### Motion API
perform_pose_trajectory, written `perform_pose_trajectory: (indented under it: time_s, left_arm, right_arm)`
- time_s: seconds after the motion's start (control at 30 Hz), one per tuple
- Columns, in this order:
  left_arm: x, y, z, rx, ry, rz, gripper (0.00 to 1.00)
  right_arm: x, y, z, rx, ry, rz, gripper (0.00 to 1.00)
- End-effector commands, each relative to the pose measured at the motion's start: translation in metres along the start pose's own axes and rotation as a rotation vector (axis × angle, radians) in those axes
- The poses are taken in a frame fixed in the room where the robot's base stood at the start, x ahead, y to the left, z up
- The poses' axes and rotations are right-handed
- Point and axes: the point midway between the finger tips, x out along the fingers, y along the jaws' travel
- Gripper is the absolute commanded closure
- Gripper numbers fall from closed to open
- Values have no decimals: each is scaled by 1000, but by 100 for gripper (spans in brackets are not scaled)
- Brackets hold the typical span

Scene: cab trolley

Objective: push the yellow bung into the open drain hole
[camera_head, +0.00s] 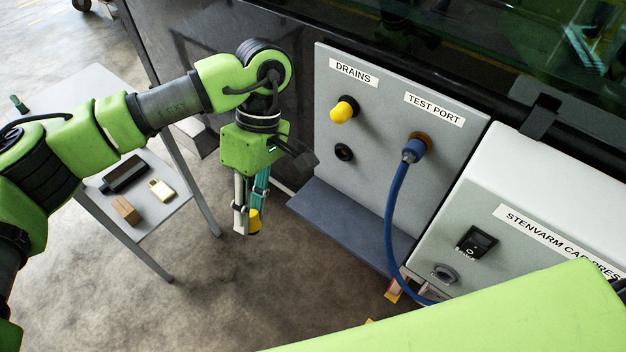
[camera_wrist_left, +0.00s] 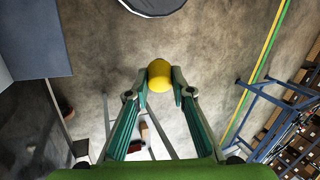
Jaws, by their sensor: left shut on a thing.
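My left gripper (camera_head: 248,222) points down in the head view, left of the drains panel and apart from it. It is shut on a yellow bung (camera_head: 254,221). The bung also shows between the fingertips in the left wrist view (camera_wrist_left: 159,76). The open drain hole (camera_head: 344,152) is a dark round opening low on the grey panel (camera_head: 365,185). Another yellow bung (camera_head: 343,110) sits in the upper hole under the DRAINS label. My right gripper is not in view.
A blue hose (camera_head: 392,200) hangs from the test port, right of the drain hole. A blue-grey ledge (camera_head: 345,222) juts out below the panel. A white box (camera_head: 540,190) stands right. A small table (camera_head: 190,190) with several items stands left.

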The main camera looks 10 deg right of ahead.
Motion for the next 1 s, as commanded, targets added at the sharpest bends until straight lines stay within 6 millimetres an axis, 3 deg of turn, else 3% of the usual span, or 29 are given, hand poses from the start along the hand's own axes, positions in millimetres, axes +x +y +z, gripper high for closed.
perform_pose_trajectory:
  time_s: [0.27, 0.53, 1.0]
  left_arm:
    - [-6, 26, 25, -312, -275, -112, 93]
    - [-14, 51, 46, -678, -673, -173, 93]
    - [-23, 92, 68, -1138, -1360, -64, 93]
  right_arm:
    - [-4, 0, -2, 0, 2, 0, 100]
    - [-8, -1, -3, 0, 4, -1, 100]
    - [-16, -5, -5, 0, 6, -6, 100]
